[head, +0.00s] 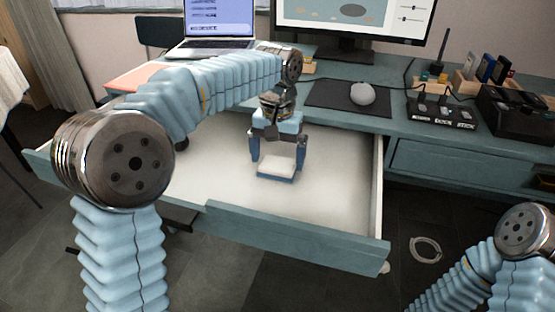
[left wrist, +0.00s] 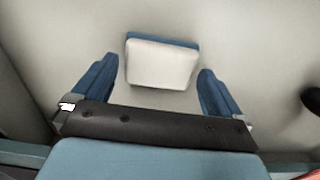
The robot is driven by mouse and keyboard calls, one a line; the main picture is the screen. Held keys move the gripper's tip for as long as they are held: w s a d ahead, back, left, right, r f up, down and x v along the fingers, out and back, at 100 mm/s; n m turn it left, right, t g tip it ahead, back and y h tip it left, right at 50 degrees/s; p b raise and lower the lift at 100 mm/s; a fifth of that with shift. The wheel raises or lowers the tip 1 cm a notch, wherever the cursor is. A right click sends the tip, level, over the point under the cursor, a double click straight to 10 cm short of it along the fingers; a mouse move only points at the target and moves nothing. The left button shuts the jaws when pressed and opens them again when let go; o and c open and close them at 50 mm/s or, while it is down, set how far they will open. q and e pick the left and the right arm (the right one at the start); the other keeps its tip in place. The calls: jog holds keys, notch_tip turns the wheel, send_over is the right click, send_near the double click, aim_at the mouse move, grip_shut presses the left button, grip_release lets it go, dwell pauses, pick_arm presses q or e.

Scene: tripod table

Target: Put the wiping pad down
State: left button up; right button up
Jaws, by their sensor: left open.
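The wiping pad (head: 276,166), white with a blue edge, lies in the open drawer (head: 220,160) of the blue-green desk. It also shows in the left wrist view (left wrist: 160,64), flat on the pale drawer floor. My left gripper (head: 277,157) is over the drawer with its two blue fingers apart, one on each side of the pad. In the left wrist view (left wrist: 158,88) there is a gap between each finger and the pad. My right arm shows at the lower right, but its gripper is out of view.
On the desktop are a laptop (head: 218,22), a monitor (head: 350,15), a mouse (head: 362,93) on a dark mat (head: 325,95) and a black organizer (head: 515,118). A pale ring (head: 425,249) lies on the floor.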

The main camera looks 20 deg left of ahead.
aim_at(278, 163)
pick_arm(q)
notch_tip(278, 163, up, 10)
jog(key=p, duration=0.2)
